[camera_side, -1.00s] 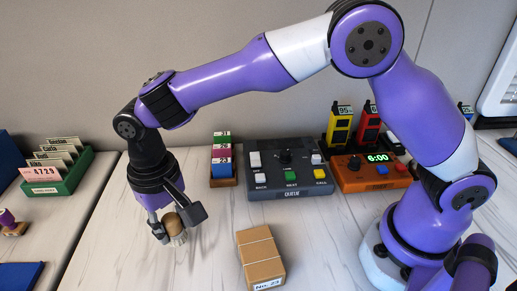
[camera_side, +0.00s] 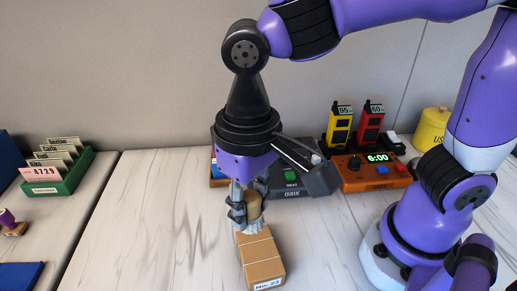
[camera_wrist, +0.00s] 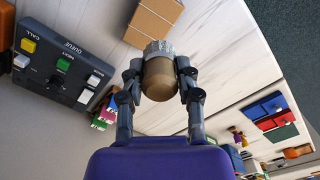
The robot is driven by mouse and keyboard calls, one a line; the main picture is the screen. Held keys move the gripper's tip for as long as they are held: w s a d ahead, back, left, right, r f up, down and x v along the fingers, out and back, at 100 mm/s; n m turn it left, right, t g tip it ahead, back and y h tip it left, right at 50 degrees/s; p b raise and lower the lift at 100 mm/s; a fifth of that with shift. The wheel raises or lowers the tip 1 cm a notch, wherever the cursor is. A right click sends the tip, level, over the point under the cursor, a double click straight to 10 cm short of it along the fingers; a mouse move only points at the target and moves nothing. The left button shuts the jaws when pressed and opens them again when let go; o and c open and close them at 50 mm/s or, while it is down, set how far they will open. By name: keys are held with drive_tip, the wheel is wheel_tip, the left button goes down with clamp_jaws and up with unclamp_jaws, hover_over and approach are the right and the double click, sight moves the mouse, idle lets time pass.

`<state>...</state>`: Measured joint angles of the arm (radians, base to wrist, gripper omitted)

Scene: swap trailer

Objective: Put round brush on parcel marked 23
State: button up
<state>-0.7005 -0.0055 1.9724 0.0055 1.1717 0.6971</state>
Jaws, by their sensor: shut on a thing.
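The round brush (camera_side: 254,207) has a tan wooden body and pale bristles pointing down. My gripper (camera_side: 246,212) is shut on it. In the wrist view the brush (camera_wrist: 159,78) sits between both fingers of my gripper (camera_wrist: 158,92). The parcel marked 23 (camera_side: 262,262) is a brown box with a pale line across its top and a "No. 23" label on its front. The brush is at the parcel's back edge in the side view; I cannot tell whether they touch. In the wrist view the parcel (camera_wrist: 153,20) lies just beyond the bristles.
A grey queue panel (camera_side: 316,181) stands behind, partly hidden by my gripper. An orange console (camera_side: 366,174) with a clock and two radios (camera_side: 340,125) is to its right. A green card tray (camera_side: 66,175) is at left. The table left of the parcel is clear.

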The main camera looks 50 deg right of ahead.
drive_tip(key=f, duration=0.2)
drive_tip(key=d+f, duration=0.1)
drive_tip(key=f, duration=0.4)
drive_tip(key=shift+s+d, duration=0.2)
drive_tip(key=shift+s, duration=0.1)
drive_tip(key=shift+f, duration=0.55)
drive_tip(key=o, duration=1)
drive_tip(key=shift+f, duration=0.15)
drive_tip(key=shift+o, duration=0.2)
wheel_tip(320, 180, up, 12)
drive_tip(key=d+t, duration=0.5)
drive_tip(key=d, duration=1)
drive_tip(key=shift+w+d+f+t, duration=0.25)
drive_tip(key=shift+w+d+t, duration=0.05)
drive_tip(key=shift+w, duration=0.05)
